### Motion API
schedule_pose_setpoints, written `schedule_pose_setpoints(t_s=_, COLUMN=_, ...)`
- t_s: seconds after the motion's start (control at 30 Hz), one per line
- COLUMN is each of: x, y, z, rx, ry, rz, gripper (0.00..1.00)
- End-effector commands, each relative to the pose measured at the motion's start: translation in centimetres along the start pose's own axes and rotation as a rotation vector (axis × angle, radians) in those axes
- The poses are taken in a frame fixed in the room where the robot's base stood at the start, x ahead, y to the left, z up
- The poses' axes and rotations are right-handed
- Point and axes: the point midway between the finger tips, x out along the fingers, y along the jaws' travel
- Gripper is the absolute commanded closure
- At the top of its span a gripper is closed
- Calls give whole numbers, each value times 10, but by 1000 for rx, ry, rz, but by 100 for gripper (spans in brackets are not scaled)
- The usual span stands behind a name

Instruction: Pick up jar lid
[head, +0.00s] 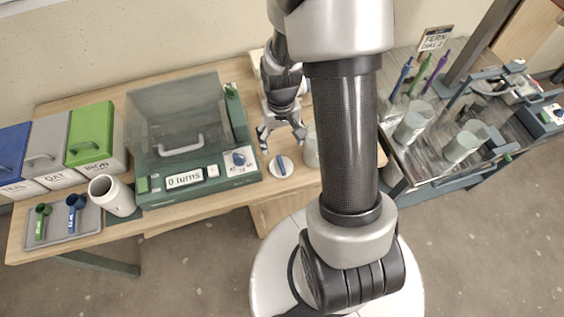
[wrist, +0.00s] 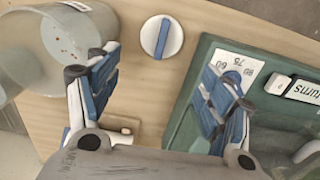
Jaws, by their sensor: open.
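The jar lid (head: 281,166) is a white disc with a blue bar across its top. It lies flat on the wooden table to the right of the green machine. In the wrist view the jar lid (wrist: 161,37) lies beyond the fingertips, roughly midway between them and apart from both. My gripper (head: 281,136) is open and empty above the table, behind the lid in the head view. Its two blue-padded fingers spread wide in the wrist view (wrist: 165,75). A clear jar (head: 311,150) stands just right of the lid, partly hidden by my arm.
The green machine (head: 190,165) with a clear cover and a "0 turns" display stands left of the lid. A white cup (head: 112,196), a grey tray (head: 62,232) and lidded bins are farther left. Bare table (wrist: 140,90) lies between lid and gripper.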

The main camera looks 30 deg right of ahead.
Motion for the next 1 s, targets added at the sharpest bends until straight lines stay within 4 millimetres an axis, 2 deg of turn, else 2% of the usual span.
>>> schedule_pose_setpoints(t_s=0.03, x=17, y=0, z=1, rx=0, ry=-4, rz=0, gripper=27)
schedule_pose_setpoints(t_s=0.1, x=32, y=0, z=1, rx=0, ry=-3, rz=0, gripper=27)
schedule_pose_setpoints(t_s=0.3, x=68, y=0, z=0, rx=0, ry=-2, rz=0, gripper=27)
schedule_pose_setpoints(t_s=0.63, x=89, y=-1, z=0, rx=0, ry=0, rz=0, gripper=27)
schedule_pose_setpoints(t_s=0.9, x=129, y=-4, z=-1, rx=0, ry=-2, rz=0, gripper=27)
schedule_pose_setpoints(t_s=1.0, x=133, y=-4, z=-2, rx=0, ry=1, rz=0, gripper=27)
